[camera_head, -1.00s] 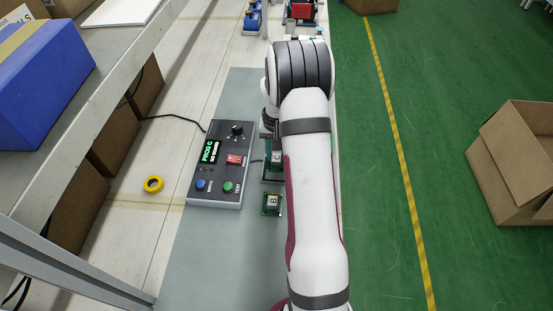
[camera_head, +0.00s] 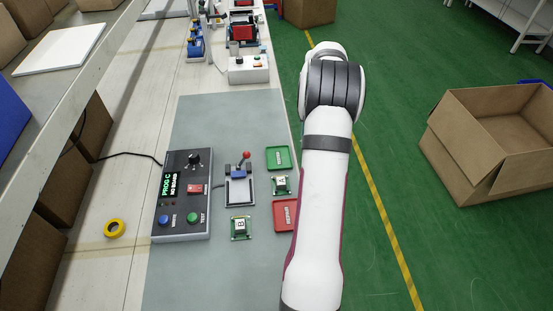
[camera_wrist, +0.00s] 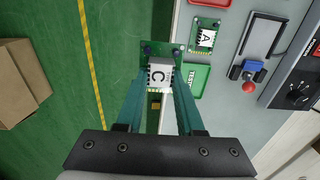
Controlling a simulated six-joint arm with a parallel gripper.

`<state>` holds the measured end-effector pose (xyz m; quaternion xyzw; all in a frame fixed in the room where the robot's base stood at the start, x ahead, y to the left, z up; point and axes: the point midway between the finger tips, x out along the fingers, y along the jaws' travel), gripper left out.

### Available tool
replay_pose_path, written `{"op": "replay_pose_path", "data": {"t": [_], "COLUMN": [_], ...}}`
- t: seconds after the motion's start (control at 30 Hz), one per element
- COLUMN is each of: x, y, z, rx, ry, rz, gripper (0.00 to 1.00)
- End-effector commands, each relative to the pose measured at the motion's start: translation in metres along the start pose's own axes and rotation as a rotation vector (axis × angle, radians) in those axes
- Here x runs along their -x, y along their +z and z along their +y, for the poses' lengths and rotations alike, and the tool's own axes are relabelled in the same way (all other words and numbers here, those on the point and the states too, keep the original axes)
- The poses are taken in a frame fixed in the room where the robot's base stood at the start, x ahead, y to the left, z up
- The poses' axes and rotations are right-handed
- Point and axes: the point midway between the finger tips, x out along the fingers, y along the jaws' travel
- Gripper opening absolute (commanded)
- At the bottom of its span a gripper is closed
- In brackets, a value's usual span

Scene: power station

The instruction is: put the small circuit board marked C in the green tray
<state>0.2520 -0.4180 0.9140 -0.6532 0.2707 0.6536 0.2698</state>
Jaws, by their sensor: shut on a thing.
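The board marked C (camera_wrist: 158,76) is gripped in the wrist view, its label facing the camera. My gripper (camera_wrist: 160,92) is shut on it, with the bench edge and green floor behind. In the head view my arm hides the gripper and board C. The green tray (camera_head: 277,158) lies empty on the grey mat near the bench's right edge. In the wrist view the green tray (camera_wrist: 197,80), marked TESTED, is just right of board C, partly hidden by my gripper.
Board A (camera_head: 281,185) lies between the green tray and a red tray (camera_head: 285,215). Board B (camera_head: 240,228) lies on the mat. A fixture with a red-knobbed lever (camera_head: 240,185) stands left of the green tray, beside a control box (camera_head: 183,195). An open carton (camera_head: 480,160) stands on the floor.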

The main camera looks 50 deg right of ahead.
Motion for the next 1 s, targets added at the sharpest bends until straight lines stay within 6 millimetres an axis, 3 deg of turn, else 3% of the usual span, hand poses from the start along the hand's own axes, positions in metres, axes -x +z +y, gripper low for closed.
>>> {"op": "replay_pose_path", "data": {"t": [0.07,0.13,0.4,0.5,0.63,0.8,1.0], "x": [-0.003,-0.011,-0.059,-0.068,-0.079,-0.110,-0.111], "y": [-0.008,-0.016,-0.062,-0.072,-0.075,-0.074,-0.075], "z": [0.011,0.004,-0.062,-0.075,-0.080,-0.080,-0.080], "rx": [-0.002,0.002,0.004,0.001,-0.001,-0.001,-0.002], "ry": [-0.001,-0.002,-0.001,0.000,-0.001,-0.001,0.000], "rz": [0.001,0.000,0.000,0.001,0.000,0.001,0.003], "gripper": [0.00,0.00,0.00,0.00,0.00,0.00,0.00]}}
